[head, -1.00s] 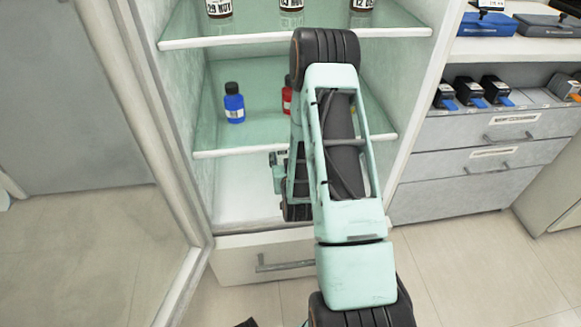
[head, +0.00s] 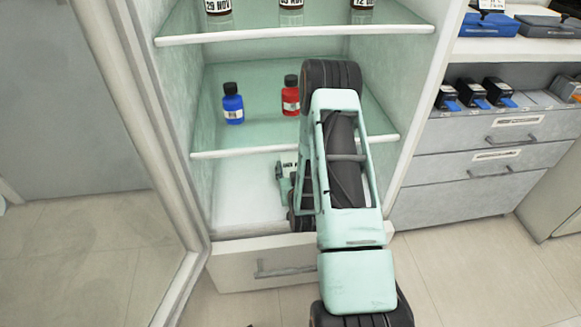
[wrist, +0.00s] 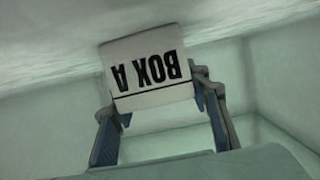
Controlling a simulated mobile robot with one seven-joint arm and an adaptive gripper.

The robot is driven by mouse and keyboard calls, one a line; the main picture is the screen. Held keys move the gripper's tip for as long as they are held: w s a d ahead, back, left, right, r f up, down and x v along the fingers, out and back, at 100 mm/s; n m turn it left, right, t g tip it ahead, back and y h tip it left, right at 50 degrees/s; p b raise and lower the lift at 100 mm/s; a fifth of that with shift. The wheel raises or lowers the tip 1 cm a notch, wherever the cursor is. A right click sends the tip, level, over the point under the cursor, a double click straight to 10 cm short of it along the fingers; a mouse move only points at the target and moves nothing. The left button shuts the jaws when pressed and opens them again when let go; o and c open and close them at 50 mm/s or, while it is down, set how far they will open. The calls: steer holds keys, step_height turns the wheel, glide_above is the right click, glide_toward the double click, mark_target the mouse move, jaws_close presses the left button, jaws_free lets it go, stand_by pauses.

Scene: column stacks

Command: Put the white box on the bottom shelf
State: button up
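The white box (wrist: 148,68), lettered BOX A, fills the upper middle of the wrist view, its lettering upside down. My gripper (wrist: 160,98) has one finger on each side of it and appears shut on it. In the head view, a bit of the white box (head: 289,167) shows inside the lowest compartment, and my gripper (head: 284,182) is partly hidden behind my arm. The white floor of the bottom shelf (head: 238,210) lies beneath them. I cannot tell whether the box touches it.
The glass shelf (head: 250,151) above holds a blue bottle (head: 232,108) and a red bottle (head: 290,100); my arm crosses in front of its edge. The left part of the bottom shelf is clear. A drawer (head: 250,267) lies below.

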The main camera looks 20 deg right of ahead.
steer(key=o, duration=0.4)
steer(key=shift+r, duration=0.2)
steer(key=p+v, duration=0.3)
steer(key=v, duration=0.9)
